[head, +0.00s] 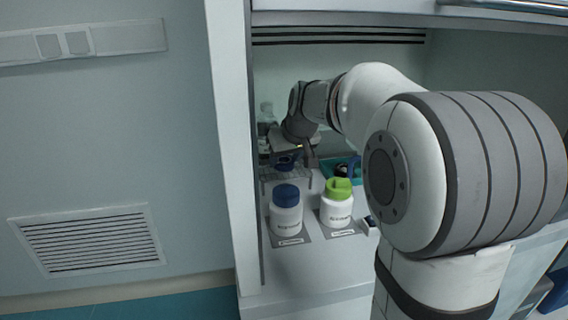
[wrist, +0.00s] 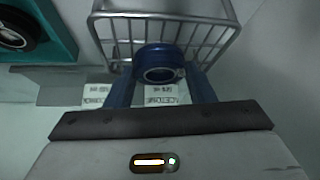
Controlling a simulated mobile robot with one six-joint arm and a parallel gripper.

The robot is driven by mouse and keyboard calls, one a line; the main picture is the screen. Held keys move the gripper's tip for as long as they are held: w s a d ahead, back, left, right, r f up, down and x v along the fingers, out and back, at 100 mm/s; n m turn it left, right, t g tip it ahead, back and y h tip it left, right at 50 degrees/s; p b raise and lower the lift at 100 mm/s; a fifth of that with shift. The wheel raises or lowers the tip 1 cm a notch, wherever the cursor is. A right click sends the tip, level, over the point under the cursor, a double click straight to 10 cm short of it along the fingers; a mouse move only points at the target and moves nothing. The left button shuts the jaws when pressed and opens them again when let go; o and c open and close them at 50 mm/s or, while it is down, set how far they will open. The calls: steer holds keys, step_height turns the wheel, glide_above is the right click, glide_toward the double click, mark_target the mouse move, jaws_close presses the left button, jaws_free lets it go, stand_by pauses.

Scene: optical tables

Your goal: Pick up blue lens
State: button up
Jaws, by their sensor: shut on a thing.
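The blue lens (wrist: 160,58), a round dark-blue ring with a paler centre, is between the two fingers of my gripper (wrist: 161,80) in the wrist view. The fingers are shut on it from left and right. It overlaps the near end of a wire rack (wrist: 225,40); I cannot tell whether it touches the rack. In the head view the blue lens (head: 287,163) shows small and dark below my gripper (head: 298,160), over the rack (head: 270,177). My arm hides part of this area.
A teal tray (wrist: 62,38) with a black round part (wrist: 15,30) lies left of the rack in the wrist view. In the head view a blue-capped bottle (head: 286,213) and a green-capped bottle (head: 337,208) stand in front. The cabinet's side wall (head: 228,130) is close on the left.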

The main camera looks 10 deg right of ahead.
mark_target(291, 160)
steer(key=c, duration=0.3)
steer(key=shift+r, duration=0.1)
steer(key=shift+d+r+p, duration=0.25)
steer(key=shift+r+p, duration=0.05)
steer(key=shift+r, duration=0.3)
steer(key=r, duration=0.2)
steer(key=r+p, duration=0.1)
steer(key=r, duration=0.1)
steer(key=d+r, duration=0.1)
steer(key=shift+r+p, duration=0.35)
steer(key=shift+r, duration=0.05)
steer(key=d+p, duration=0.1)
steer(key=d, duration=1.7)
steer(key=shift+d, duration=0.25)
